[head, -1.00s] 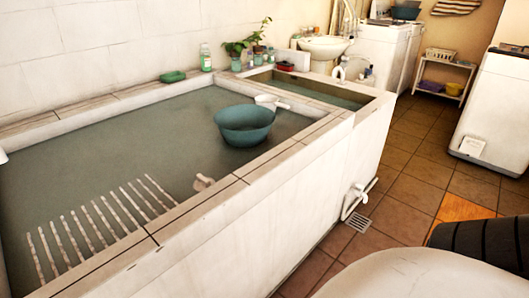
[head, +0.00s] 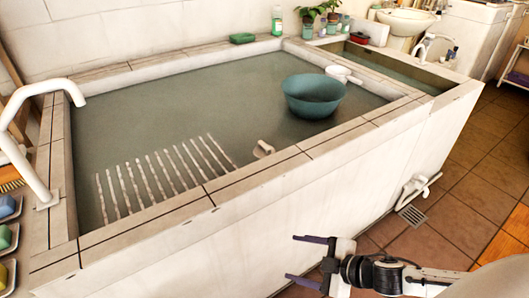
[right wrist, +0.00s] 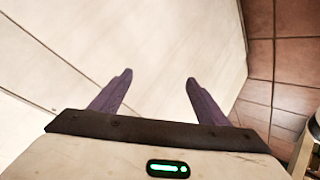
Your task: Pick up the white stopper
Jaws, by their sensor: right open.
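A small whitish piece (head: 263,148), which looks like the white stopper, shows at the near inner edge of the large tiled basin (head: 330,143), right of the white slats. It is too small to tell its exact shape or what it rests on. My right gripper (head: 297,257) is open and empty, in front of and below the basin's front rim, its purple fingers pointing left. In the right wrist view the open fingers (right wrist: 158,77) face the pale basin wall with nothing between them. The stopper is not in that view. My left gripper is not in view.
A teal bowl (head: 313,97) and white scoop (head: 343,75) are in the basin. White slats (head: 160,177) lie left of the stopper. A white faucet (head: 30,140) stands at the left end, beside soap dishes. A pipe tap (head: 418,187) juts from the front wall. The floor in front is clear.

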